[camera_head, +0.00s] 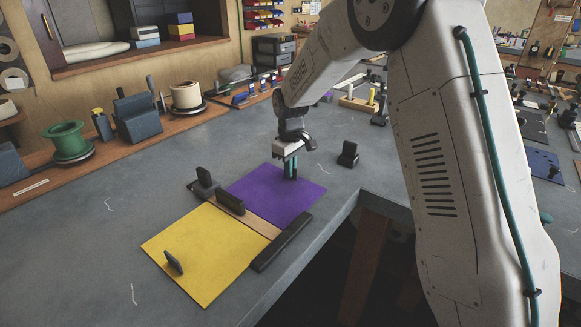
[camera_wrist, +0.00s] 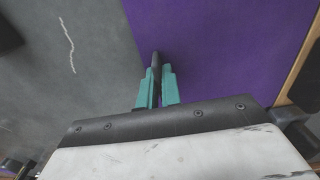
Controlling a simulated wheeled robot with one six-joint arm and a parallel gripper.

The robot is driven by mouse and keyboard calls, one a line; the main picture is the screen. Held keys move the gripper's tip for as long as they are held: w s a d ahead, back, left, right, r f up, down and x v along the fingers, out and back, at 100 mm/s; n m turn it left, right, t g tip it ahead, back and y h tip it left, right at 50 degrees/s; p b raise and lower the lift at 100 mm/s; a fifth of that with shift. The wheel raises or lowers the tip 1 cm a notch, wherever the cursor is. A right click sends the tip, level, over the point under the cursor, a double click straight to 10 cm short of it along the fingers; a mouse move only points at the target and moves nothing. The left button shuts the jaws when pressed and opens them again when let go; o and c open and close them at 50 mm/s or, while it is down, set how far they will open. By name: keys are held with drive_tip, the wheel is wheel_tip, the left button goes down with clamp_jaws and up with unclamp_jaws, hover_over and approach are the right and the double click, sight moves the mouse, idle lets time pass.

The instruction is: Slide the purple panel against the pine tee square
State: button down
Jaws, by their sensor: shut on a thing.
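The purple panel (camera_head: 262,192) lies flat on the grey table, beyond the pine tee square (camera_head: 262,225). Its near edge runs along the pine strip; I cannot tell whether they touch. The purple panel (camera_wrist: 230,50) and the pine edge (camera_wrist: 302,72) at right also show in the wrist view. My gripper (camera_head: 291,170) points down near the panel's far edge. In the wrist view its teal fingers (camera_wrist: 156,82) are shut on a slim dark grip (camera_wrist: 155,60) by the panel's edge. The grip's lower part is hidden.
A yellow panel (camera_head: 210,252) with a dark upright tab (camera_head: 173,262) lies on the strip's near side. Dark blocks (camera_head: 230,202) stand at the strip's left part; a dark bar (camera_head: 282,243) lies at its right end. Another dark block (camera_head: 348,154) stands beyond. The table edge is right.

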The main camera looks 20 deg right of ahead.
drive_tip(key=c, duration=1.5)
unclamp_jaws()
wheel_tip(320, 180, up, 7)
drive_tip(key=shift+f, duration=0.1)
drive_tip(key=shift+r, duration=0.5)
drive_tip(key=shift+m+g, duration=0.6)
drive_tip(key=shift+m, duration=0.2)
drive_tip(key=s, duration=0.2)
drive_tip(key=s+f, duration=0.1)
drive_tip(key=s, duration=0.1)
drive_tip(key=shift+s+d+f, duration=0.2)
drive_tip(key=shift+s, duration=0.05)
drive_tip(key=s+d+r+m+t, duration=0.1)
drive_tip(key=s+r, duration=0.3)
drive_tip(key=s, duration=0.8)
drive_tip(key=s+d+r+m, duration=0.2)
drive_tip(key=s+r, duration=0.1)
drive_tip(key=s, duration=1)
drive_tip(key=s+d+r+m+t, duration=0.1)
drive_tip(key=s+r, duration=0.3)
drive_tip(key=s, duration=0.8)
drive_tip(key=shift+s+d+r+m+t, duration=0.3)
drive_tip(key=shift+d+m, duration=0.25)
drive_tip(key=shift+m, duration=0.25)
